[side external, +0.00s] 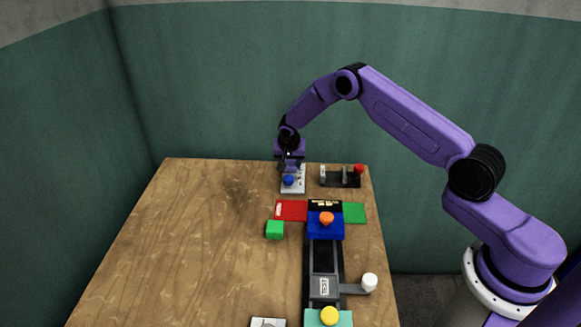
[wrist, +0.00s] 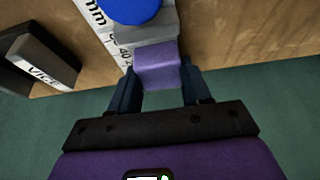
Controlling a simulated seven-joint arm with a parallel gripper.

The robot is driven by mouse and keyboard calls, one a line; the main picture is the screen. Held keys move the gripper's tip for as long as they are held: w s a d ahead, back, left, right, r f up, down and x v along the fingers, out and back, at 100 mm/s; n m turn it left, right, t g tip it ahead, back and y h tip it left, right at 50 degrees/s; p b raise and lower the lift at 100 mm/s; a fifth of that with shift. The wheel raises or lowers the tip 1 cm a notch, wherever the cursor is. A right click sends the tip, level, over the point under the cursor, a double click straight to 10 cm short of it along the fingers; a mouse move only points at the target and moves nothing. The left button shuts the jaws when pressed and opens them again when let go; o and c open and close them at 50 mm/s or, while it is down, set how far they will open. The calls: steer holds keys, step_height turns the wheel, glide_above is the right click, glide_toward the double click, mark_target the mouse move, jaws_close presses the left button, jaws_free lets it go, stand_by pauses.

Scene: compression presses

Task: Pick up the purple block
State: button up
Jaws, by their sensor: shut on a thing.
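The purple block (wrist: 158,73) lies between the two dark fingers of my gripper (wrist: 160,84) in the wrist view. The fingers are shut on its sides. The block sits against a grey part of a measuring device (wrist: 152,33) with a millimetre scale and a blue knob (wrist: 130,8). In the side external view, my gripper (side external: 289,164) is low over the table's far edge, at the white measuring device (side external: 299,186) with its blue knob (side external: 289,181). The block cannot be made out there.
A black vice (side external: 340,178) with a red knob stands just right of the device. Nearer are a red pad (side external: 291,210), a green block (side external: 275,231), a blue press part (side external: 326,231) with an orange knob, and a green pad (side external: 355,213). The table's left (side external: 180,250) is clear.

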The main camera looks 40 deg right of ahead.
steer(key=shift+s+f, duration=0.1)
steer(key=shift+c, duration=0.5)
steer(key=shift+r, duration=1.5)
steer(key=s+a+r, duration=0.1)
steer(key=s+r, duration=0.9)
steer(key=s, duration=0.3)
steer(key=d+f+m+g, duration=0.2)
steer(key=d+m+g, duration=0.1)
steer(key=m, duration=0.6)
steer(key=w+d+f+m+g, duration=0.1)
steer(key=d+f+m+g, duration=0.2)
steer(key=m, duration=0.6)
steer(key=d, duration=0.2)
steer(key=shift+d, duration=0.3)
steer(key=shift+w, duration=0.1)
